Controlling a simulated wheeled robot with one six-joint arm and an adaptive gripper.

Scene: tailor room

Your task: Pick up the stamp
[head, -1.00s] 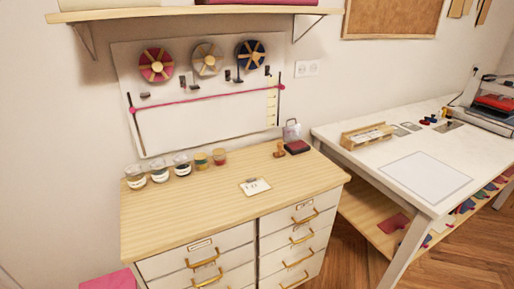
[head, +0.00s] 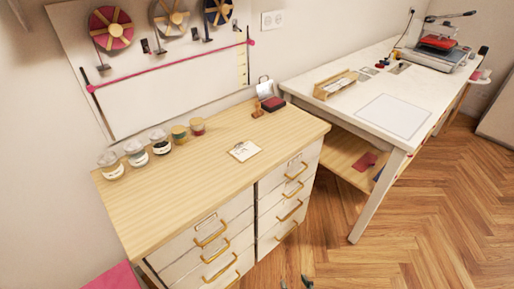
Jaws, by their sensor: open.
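The stamp (head: 257,110), small and brown with a wooden look, stands upright near the back right of the wooden top of the drawer cabinet (head: 190,186). A dark red ink pad (head: 273,103) sits just right of it. Two dark fingertips of my gripper (head: 295,283) show at the bottom edge of the picture. They are apart and empty, in front of and well away from the stamp. The rest of my gripper is out of view.
Several small jars (head: 160,142) stand along the back left of the cabinet top. A white card (head: 244,151) lies near its middle. A white worktable (head: 345,135) stands to the right, bearing a wooden tray (head: 335,85) and a press (head: 435,52). Open floor lies in front at right.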

